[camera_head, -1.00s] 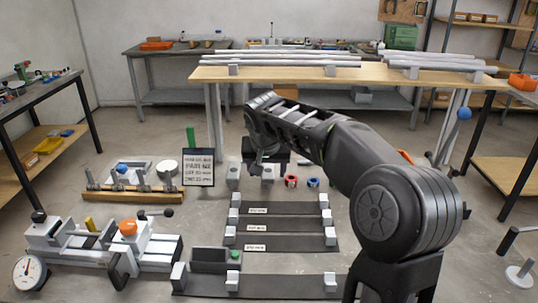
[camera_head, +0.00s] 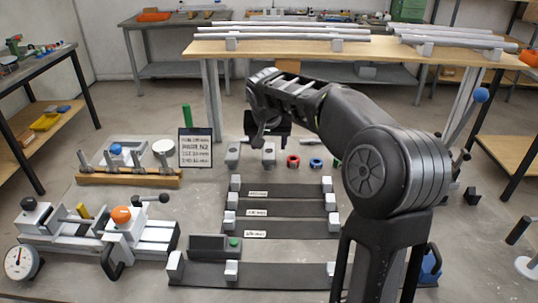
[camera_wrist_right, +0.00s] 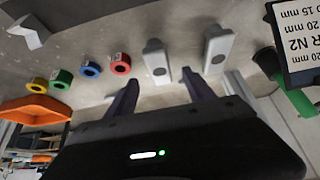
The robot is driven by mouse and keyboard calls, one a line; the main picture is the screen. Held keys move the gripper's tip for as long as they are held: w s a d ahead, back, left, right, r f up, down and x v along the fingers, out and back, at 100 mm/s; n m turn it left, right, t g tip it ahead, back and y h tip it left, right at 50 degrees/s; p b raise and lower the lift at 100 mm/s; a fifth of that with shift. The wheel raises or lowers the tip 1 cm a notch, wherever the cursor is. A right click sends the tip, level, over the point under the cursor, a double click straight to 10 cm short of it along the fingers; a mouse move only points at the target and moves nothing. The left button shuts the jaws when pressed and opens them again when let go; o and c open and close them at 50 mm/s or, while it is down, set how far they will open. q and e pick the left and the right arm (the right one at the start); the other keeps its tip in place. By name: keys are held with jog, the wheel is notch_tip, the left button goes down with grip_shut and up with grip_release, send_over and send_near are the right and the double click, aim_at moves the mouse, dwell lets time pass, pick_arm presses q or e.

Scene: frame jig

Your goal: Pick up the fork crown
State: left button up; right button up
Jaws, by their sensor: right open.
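One block (camera_head: 268,157) is nearer the coloured rings and the other block (camera_head: 232,155) nearer the sign; I cannot tell which is the fork crown. My right gripper (camera_wrist_right: 160,76) is open and empty. In the right wrist view the ring-side block (camera_wrist_right: 156,58) appears between and beyond its fingertips, and the sign-side block (camera_wrist_right: 218,47) lies right of the fingers. In the head view my right arm partly covers this area. My left gripper is not in view.
Coloured rings (camera_wrist_right: 120,64) lie beside the blocks. A sign board (camera_head: 196,148) and a green post (camera_head: 187,117) stand left of them. Dark racks with grey supports (camera_head: 285,228) lie nearer me. A wooden table with tubes (camera_head: 350,48) stands behind.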

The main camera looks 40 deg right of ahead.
aim_at(269, 151)
jog(key=x, duration=0.5)
jog(key=shift+d+f+p, duration=0.1)
jog(key=shift+p, duration=0.25)
jog(key=shift+c, duration=0.4)
grip_shut()
dwell(0.5)
